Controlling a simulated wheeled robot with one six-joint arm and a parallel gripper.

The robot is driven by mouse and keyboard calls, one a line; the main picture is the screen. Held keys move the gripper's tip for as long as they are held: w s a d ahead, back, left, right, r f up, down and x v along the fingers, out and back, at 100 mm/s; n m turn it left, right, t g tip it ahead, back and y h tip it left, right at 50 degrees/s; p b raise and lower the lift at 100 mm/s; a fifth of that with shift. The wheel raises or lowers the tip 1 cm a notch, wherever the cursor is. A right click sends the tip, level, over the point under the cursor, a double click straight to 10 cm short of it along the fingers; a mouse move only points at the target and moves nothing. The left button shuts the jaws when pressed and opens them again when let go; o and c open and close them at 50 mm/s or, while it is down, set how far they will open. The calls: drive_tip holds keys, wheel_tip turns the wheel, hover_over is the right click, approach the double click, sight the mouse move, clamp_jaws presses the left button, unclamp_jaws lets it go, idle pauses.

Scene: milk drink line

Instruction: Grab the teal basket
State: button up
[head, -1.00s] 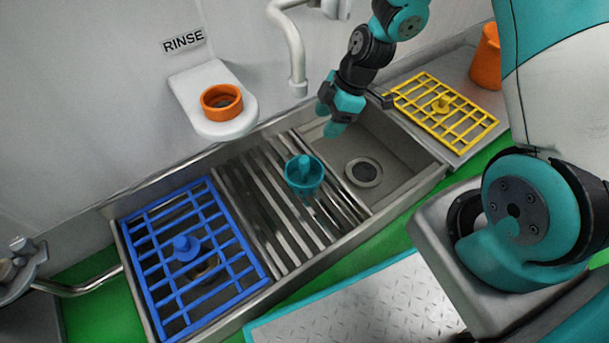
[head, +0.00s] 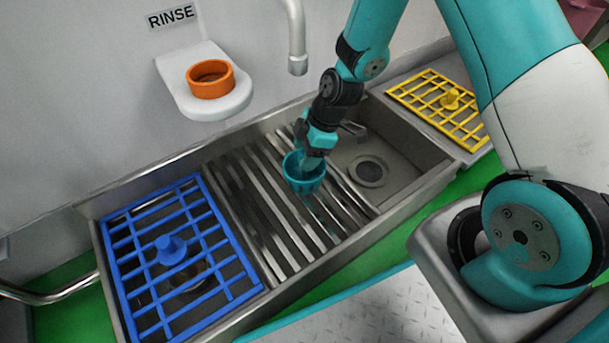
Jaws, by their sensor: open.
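The teal basket (head: 304,180) is a small round cup standing on the slatted metal rack in the middle of the sink. My gripper (head: 311,160) is directly over it, with its fingers down at the basket's top. The gripper hides the basket's centre post and part of its rim. The jaws are open. I cannot tell whether the fingers touch the basket.
A blue grid (head: 170,275) with a knob covers the left basin. A yellow grid (head: 430,105) lies on the right ledge. An orange ring (head: 211,80) sits on a white wall shelf (head: 185,98) under the RINSE sign. A tap (head: 297,40) hangs behind. The right basin (head: 400,170) is empty.

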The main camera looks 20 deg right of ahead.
drive_tip(key=b+x, duration=0.1)
drive_tip(key=x, duration=0.1)
drive_tip(key=shift+f, duration=0.3)
drive_tip(key=shift+r, duration=0.1)
clamp_jaws()
